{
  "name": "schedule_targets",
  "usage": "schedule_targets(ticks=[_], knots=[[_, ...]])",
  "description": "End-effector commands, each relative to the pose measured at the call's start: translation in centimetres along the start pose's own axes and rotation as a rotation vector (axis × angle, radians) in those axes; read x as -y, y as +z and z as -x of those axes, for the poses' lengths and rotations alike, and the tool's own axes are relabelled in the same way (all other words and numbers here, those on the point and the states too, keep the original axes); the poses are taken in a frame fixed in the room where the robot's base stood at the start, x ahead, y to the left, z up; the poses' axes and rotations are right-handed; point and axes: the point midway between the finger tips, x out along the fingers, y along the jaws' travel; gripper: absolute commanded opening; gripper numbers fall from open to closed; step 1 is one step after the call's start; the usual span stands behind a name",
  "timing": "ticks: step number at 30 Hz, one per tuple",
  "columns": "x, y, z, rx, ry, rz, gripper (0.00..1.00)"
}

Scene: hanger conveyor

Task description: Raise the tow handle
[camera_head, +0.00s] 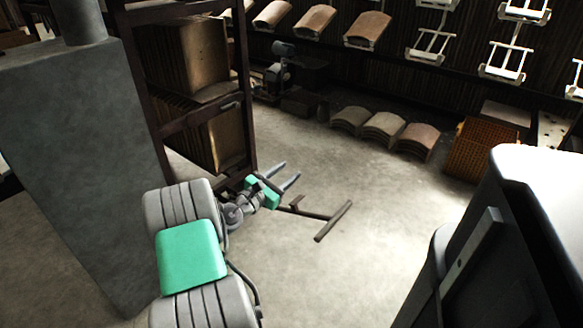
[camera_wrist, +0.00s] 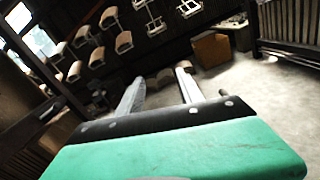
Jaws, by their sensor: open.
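The tow handle (camera_head: 320,216) is a dark T-shaped bar in the head view. It reaches out low over the floor from the cart's lower end, with its crossbar (camera_head: 334,221) at the far right end. My gripper (camera_head: 290,172) is open and empty, beside and above the handle's shaft in the picture, left of the crossbar. I see no contact, but the height gap is hard to tell. The near end of the shaft is partly hidden behind my gripper.
The dark-framed cart (camera_head: 248,95) holds brown stacked panels, left of my gripper. A grey pillar (camera_head: 80,150) stands farther left. Curved brown pieces (camera_head: 383,127) and an orange crate (camera_head: 480,150) sit at the back. A dark cabinet (camera_head: 500,260) is at right. Floor beyond the crossbar is clear.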

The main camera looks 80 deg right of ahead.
Motion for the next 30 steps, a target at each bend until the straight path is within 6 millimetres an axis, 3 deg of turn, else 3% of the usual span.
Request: schedule_targets(ticks=[3, 7, 16, 20, 22, 23, 26, 27, 28, 30], knots=[[-0.3, 0.3, 2.6, -0.002, 0.005, 0.003, 0.43], [-0.2, 0.2, 4.6, -0.002, 0.003, 0.003, 0.43], [0.0, 0.0, 5.2, 0.0, -0.001, 0.0, 0.43], [-1.1, -0.1, 6.0, -0.044, 0.003, -0.083, 0.33], [-3.1, -0.9, 8.2, -0.152, -0.001, -0.258, 0.27], [-4.3, -1.4, 9.9, -0.224, -0.009, -0.362, 0.24], [-8.7, -3.6, 19.7, -0.58, -0.104, -0.753, 0.16], [-9.8, -4.3, 25.4, -0.75, -0.183, -0.883, 0.13], [-10.1, -4.7, 29.8, -0.87, -0.256, -0.954, 0.11], [-8.8, -4.5, 39.8, -1.104, -0.447, -1.036, 0.05]])
